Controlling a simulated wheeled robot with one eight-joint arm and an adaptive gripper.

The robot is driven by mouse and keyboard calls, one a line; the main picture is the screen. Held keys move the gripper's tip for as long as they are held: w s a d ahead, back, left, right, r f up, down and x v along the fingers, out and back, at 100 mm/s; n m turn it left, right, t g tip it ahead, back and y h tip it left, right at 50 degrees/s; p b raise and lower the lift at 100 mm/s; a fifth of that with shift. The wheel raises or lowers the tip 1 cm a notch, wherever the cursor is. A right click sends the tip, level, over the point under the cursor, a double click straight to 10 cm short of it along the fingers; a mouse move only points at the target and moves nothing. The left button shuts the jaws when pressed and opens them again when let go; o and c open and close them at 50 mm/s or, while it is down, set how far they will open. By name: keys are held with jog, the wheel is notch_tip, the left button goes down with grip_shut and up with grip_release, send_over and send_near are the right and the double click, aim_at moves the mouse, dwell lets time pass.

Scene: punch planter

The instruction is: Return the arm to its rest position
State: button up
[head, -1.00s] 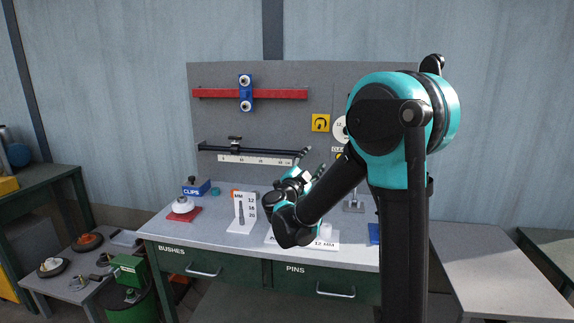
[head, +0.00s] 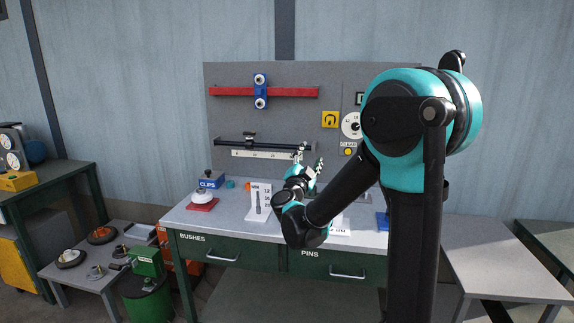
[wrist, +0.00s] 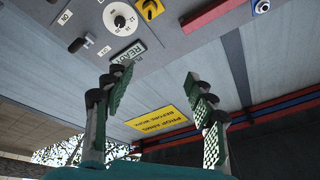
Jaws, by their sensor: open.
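My gripper (head: 310,159) is raised in front of the grey back panel, above the workbench, in the head view. My teal and black arm reaches from the right and bends down to a low joint, then up to the gripper. In the wrist view my gripper (wrist: 159,100) has its two green-padded fingers wide apart. Nothing is between them. Beyond them are the wall, a yellow sign (wrist: 157,118) and a panel with a dial (wrist: 120,20).
The workbench (head: 225,227) carries a white piece on a red base (head: 202,200), a blue CLIPS box (head: 212,179) and a white size card (head: 260,202). A lower side table (head: 75,265) stands left. A grey table (head: 495,265) at right is bare.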

jog(key=s+f+n+g+y, duration=0.8)
jog(key=s+f+n+y, duration=0.5)
jog(key=f, duration=0.4)
jog(key=s+d+f+g+h, duration=0.2)
jog(key=s+d+f+g, duration=0.2)
jog(key=s+f, duration=0.3)
jog(key=s+d+f+g+h, duration=0.3)
jog(key=s+d+f, duration=0.4)
jog(key=s, duration=0.5)
jog(key=shift+s+d+f+g+h, duration=0.15)
jog(key=shift+s+f+g+h, duration=0.2)
jog(key=shift+g, duration=0.15)
jog(key=shift+w, duration=0.1)
